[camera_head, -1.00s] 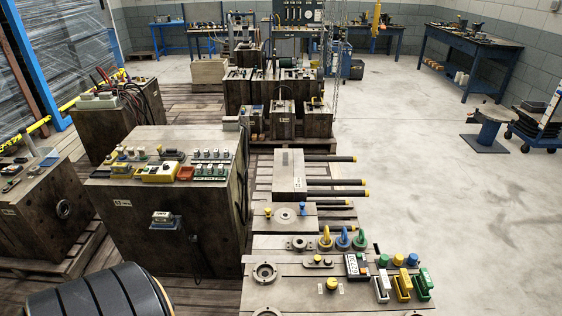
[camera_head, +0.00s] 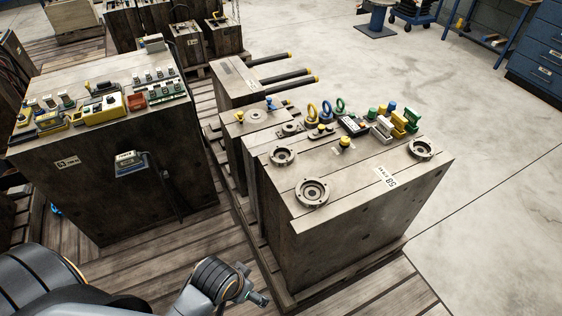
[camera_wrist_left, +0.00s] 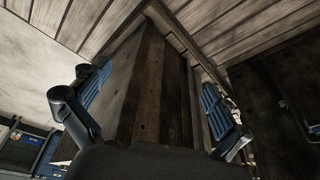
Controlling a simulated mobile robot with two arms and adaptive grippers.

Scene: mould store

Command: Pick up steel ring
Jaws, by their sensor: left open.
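Several round steel rings lie flat on the top of the wooden block marked 58. One steel ring (camera_head: 312,192) is at the near corner, another steel ring (camera_head: 283,156) is at the left edge, and a third (camera_head: 420,148) is at the right corner. The frames do not show which one is meant. My left gripper (camera_head: 251,288) is low at the bottom of the head view, in front of and below the block top, apart from the rings. In the left wrist view its blue-padded fingers (camera_wrist_left: 150,88) are spread with nothing between them. My right gripper is out of view.
The block 58 (camera_head: 300,240) stands on a wooden pallet. Yellow, blue and green eye bolts (camera_head: 325,111) and a small yellow knob (camera_head: 345,142) crowd its top. A second large block (camera_head: 90,190) with devices stands left. Open concrete floor (camera_head: 480,130) lies right.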

